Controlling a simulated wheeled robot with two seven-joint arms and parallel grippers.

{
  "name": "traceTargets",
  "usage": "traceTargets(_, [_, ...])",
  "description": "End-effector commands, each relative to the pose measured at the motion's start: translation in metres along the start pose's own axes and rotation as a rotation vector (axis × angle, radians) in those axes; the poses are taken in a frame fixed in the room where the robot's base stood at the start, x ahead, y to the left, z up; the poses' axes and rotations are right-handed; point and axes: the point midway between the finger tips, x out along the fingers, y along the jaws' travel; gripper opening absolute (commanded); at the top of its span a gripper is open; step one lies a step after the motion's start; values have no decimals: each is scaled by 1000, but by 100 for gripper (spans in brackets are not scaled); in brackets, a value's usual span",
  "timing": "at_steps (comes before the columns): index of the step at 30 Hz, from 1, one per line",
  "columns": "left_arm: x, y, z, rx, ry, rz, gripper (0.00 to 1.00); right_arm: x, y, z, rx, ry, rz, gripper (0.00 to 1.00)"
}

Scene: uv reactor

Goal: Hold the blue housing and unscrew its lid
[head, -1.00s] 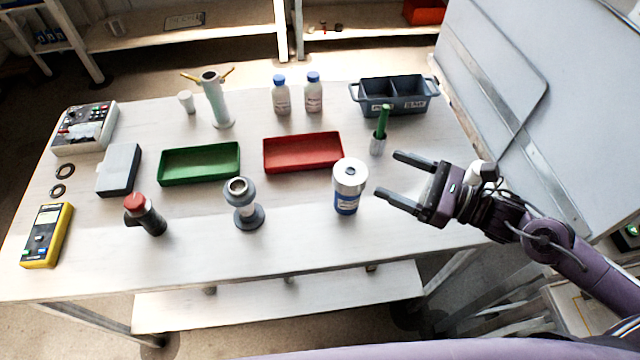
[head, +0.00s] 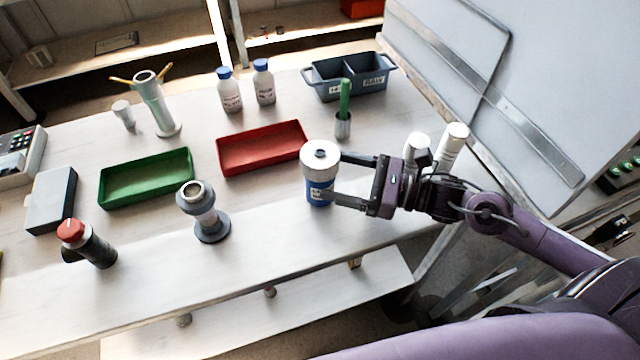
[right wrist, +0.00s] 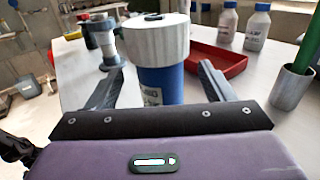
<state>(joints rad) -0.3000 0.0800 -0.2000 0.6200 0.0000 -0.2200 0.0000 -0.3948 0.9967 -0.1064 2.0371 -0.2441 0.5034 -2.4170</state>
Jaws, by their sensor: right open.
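The blue housing (head: 319,193) stands upright on the table near its right front part, with a wide silver-white lid (head: 320,156) on top. My right gripper (head: 338,176) is open, with its two fingers reaching in from the right on either side of the housing. In the right wrist view the blue housing (right wrist: 160,84) stands between the open fingers, with the lid (right wrist: 155,38) above them. I cannot tell whether either finger touches it. My left gripper is not in view.
White cylinders (head: 453,146) stand behind my right wrist. A grey panel (head: 500,70) rises at right.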

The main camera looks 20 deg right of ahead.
Motion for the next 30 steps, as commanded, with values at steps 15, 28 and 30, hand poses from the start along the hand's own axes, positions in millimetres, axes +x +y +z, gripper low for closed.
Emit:
traceTargets(15, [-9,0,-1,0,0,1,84,50,-1,3,0,-4,-2,76])
traceTargets(28, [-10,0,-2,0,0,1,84,59,0,0,0,1,1,68])
traceTargets(30, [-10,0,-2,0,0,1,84,59,0,0,-1,1,1,59])
